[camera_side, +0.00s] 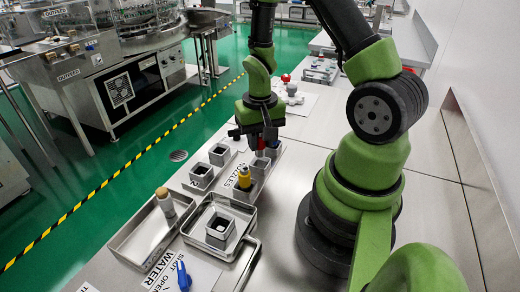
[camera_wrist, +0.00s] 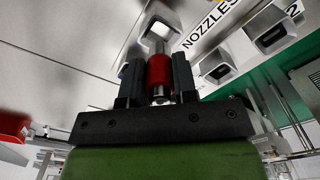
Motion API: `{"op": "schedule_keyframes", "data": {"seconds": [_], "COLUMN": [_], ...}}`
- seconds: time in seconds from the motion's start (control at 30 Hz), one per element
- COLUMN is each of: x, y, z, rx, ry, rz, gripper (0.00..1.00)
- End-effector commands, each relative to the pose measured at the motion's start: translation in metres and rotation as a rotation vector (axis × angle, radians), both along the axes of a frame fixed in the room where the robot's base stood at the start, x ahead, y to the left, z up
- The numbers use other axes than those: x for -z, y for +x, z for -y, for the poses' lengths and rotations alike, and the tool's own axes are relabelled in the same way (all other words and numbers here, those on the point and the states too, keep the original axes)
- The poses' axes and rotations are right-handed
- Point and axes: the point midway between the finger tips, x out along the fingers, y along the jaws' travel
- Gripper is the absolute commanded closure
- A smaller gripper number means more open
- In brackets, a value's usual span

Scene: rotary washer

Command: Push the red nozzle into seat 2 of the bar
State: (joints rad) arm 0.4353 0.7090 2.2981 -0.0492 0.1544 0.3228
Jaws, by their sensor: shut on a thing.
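My gripper (camera_side: 262,135) points down above the bench and is shut on the red nozzle (camera_wrist: 159,70). In the wrist view the red body sits between the two black fingers, with a metal tip at its far end. The nozzle also shows below the fingers in the side view (camera_side: 260,146). A grey square block (camera_side: 260,164) lies directly below it; I cannot tell whether the tip is above or inside its opening. In the wrist view a printed "2" stands beside a grey socket block (camera_wrist: 270,36). I cannot tell for sure which part is the bar.
A yellow-topped nozzle (camera_side: 244,178) stands in a block close in front. Open square blocks (camera_side: 201,175) stand to the left, near a NOZZLES label.

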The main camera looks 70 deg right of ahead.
Motion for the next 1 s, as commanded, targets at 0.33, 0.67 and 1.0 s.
{"op": "schedule_keyframes", "data": {"seconds": [0.33, 0.67, 1.0], "x": [-0.051, -0.056, -0.054], "y": [0.001, 0.05, 0.102], "z": [0.0, -0.026, -0.075], "rx": [-0.013, -0.622, -1.413], "ry": [-0.001, 0.0, -0.001], "rz": [0.004, 0.002, 0.0], "gripper": [0.98, 0.98, 0.98]}}
